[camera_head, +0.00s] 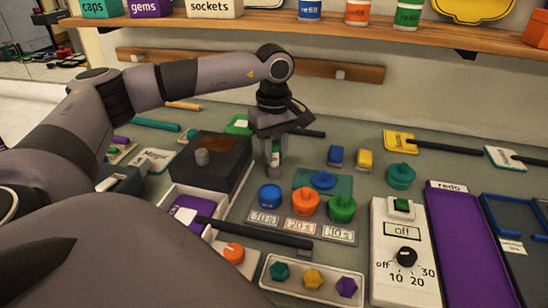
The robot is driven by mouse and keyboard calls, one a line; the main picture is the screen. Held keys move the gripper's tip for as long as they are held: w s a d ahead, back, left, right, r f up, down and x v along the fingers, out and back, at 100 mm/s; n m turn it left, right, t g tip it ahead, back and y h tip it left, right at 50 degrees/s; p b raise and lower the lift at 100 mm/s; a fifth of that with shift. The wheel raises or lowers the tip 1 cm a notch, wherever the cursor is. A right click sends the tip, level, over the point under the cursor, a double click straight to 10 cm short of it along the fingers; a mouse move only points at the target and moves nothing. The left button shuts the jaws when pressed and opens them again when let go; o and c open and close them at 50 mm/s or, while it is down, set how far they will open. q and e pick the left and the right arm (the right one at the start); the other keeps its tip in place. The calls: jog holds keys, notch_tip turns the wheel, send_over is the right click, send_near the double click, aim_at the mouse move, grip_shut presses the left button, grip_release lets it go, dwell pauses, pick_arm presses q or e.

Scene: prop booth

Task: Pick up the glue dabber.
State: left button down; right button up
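My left gripper (275,170) points down at the middle of the bench, just behind the teal pad and beside the dark box. Its fingers are close together. A small pale and green bit shows between them, too small to tell whether it is gripped or behind. I cannot tell for sure which thing is the glue dabber. A green-headed tool (238,123) with a dark handle lies behind the gripper, partly hidden by it. A yellow-headed tool (400,142) and a white-headed tool (503,157), both with black handles, lie at the back right. My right gripper is not in view.
A dark box (212,175) stands left of the gripper. Blue, orange and green knobbed pots (305,203) stand in front, near a teal pad (335,187). A timer panel (405,270) and purple tray (470,250) are at the right. A wooden shelf (350,33) crosses above.

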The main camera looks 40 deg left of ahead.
pick_arm(q)
jog(key=shift+r, duration=0.1)
notch_tip(320, 180, up, 20)
jog(key=p, duration=0.2)
jog(key=shift+p, duration=0.4)
dwell(0.7)
